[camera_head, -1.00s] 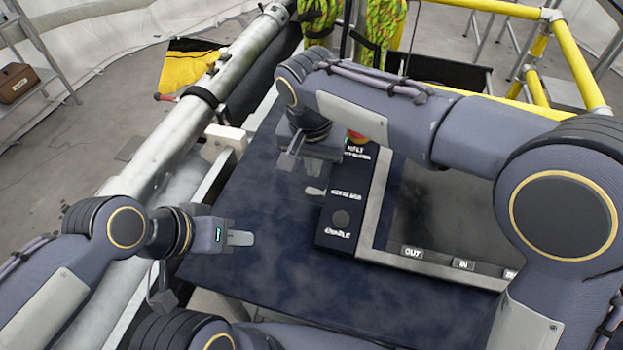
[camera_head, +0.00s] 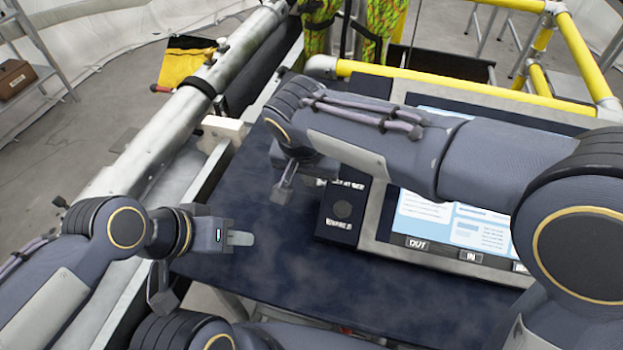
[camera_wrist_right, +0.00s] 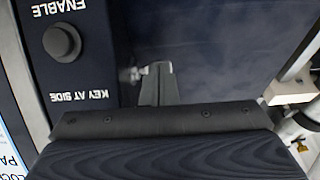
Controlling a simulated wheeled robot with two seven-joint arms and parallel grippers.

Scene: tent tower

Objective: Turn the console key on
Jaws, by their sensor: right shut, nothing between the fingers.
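The console box (camera_head: 342,212) is a dark block with a round knob and white lettering, left of the screen. In the right wrist view the box (camera_wrist_right: 88,75) shows the words ENABLE and KEY AT SIDE. The small pale key (camera_wrist_right: 128,75) sticks out of its side. My right gripper (camera_head: 282,194) is shut and empty, left of the box. In the wrist view its fingertips (camera_wrist_right: 158,70) are close beside the key; contact is unclear. The key is hidden in the head view. My left gripper (camera_head: 240,238) hangs over the left part of the dark panel; its jaw gap is not visible.
The console screen (camera_head: 425,212) is lit, with OUT and IN labels below it. A yellow rail (camera_head: 450,87) runs behind. A grey pole (camera_head: 165,140) lies along the left. The dark panel (camera_head: 290,270) in front is clear. My right arm covers much of the console.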

